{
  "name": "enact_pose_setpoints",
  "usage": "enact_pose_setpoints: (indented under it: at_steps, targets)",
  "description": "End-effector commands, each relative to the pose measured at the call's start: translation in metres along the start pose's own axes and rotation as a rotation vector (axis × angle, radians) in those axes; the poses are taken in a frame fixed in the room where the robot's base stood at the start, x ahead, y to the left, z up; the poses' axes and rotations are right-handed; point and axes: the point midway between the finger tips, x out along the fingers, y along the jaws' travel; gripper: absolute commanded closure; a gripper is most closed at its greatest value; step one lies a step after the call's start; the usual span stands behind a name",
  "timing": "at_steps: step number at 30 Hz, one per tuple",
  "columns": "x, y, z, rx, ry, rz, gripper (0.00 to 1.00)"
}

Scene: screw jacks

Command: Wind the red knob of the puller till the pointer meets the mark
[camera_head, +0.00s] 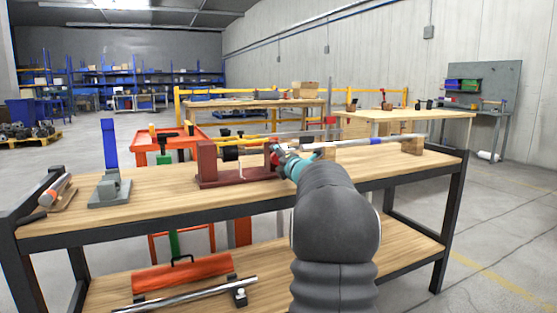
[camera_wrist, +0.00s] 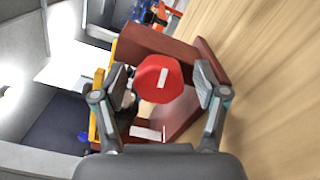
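The puller is a dark red frame (camera_head: 207,165) on the wooden bench in the head view; the frame also shows in the wrist view (camera_wrist: 160,42). Its red knob (camera_wrist: 160,79) faces the wrist camera, with a short white bar on its face. My gripper (camera_wrist: 165,82) is open, one finger on each side of the knob, with a clear gap at the right finger. In the head view my gripper (camera_head: 281,158) is at the frame's right end and mostly covers the knob. A white strip (camera_wrist: 148,133) shows low on the frame; pointer and mark cannot be told apart.
A grey block fixture (camera_head: 110,190) and a cylinder on a wooden stand (camera_head: 58,190) are at the bench's left. A long rod (camera_head: 378,141) on wooden blocks lies behind my arm. An orange piece (camera_head: 183,272) lies on the lower shelf. The front bench top is mostly clear.

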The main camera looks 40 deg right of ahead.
Motion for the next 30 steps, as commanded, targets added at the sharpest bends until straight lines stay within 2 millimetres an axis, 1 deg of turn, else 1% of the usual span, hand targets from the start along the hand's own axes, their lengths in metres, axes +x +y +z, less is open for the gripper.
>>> enact_pose_setpoints:
  at_steps: [5, 8, 11, 21, 25, 30]
  targets:
    - [-0.002, 0.0, 0.0, 0.0, 0.0, 0.0, 0.28]
    - [-0.009, 0.001, 0.001, 0.0, 0.0, 0.001, 0.28]
    - [-0.023, 0.001, 0.001, 0.0, -0.002, 0.0, 0.28]
    - [-0.089, 0.001, 0.001, 0.0, -0.002, 0.0, 0.28]
    - [-0.106, 0.0, 0.001, 0.0, -0.002, -0.001, 0.28]
    - [-0.118, 0.0, 0.001, 0.0, -0.001, 0.0, 0.28]
